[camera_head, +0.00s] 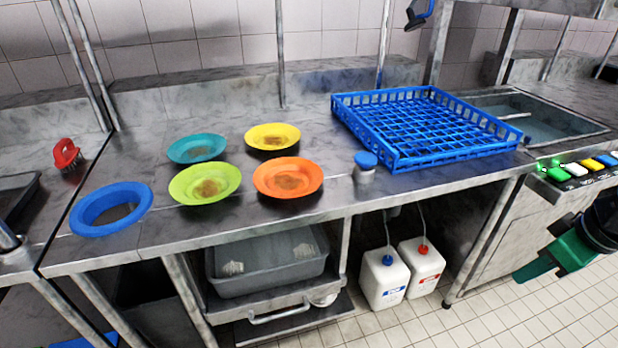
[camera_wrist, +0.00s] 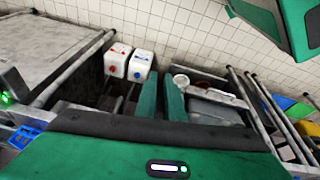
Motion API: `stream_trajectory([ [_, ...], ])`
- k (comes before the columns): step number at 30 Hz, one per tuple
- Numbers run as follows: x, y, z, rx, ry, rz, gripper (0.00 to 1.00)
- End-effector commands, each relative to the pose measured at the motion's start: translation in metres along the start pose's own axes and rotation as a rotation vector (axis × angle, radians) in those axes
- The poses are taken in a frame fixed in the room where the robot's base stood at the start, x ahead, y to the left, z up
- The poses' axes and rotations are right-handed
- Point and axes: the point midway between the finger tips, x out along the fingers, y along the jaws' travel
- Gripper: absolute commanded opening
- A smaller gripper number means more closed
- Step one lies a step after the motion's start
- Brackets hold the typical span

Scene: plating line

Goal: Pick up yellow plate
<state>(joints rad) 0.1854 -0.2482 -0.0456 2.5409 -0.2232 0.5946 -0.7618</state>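The yellow plate (camera_head: 272,136) lies on the steel counter in the head view, with a brown food stain in its middle. It is behind the orange plate (camera_head: 287,178) and to the right of the teal plate (camera_head: 197,148). A lime-green plate (camera_head: 205,185) is at its front left. My green gripper (camera_head: 522,271) is at the far right, in front of the counter and well away from the plates. In the wrist view my gripper (camera_wrist: 160,82) shows two green fingers with a narrow gap and nothing between them. I cannot make out the yellow plate there.
A blue dish rack (camera_head: 350,128) stands right of the plates, with a blue-capped container (camera_head: 365,168) at its front left corner. A blue ring (camera_head: 140,204) sits at the counter's front left. A red brush (camera_head: 66,154) lies farther left. A sink (camera_head: 545,128) is at right.

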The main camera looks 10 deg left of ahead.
Motion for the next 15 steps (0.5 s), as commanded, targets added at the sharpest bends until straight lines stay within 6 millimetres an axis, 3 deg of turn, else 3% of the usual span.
stream_trajectory([
  [3,0.029,-0.025,-0.065,-0.386,0.139,-0.036,0.08],
  [7,0.051,-0.065,-0.133,-0.773,0.329,-0.039,0.08],
  [12,0.065,-0.129,-0.210,-1.191,0.613,0.018,0.08],
  [15,0.064,-0.165,-0.246,-1.371,0.773,0.086,0.08],
])
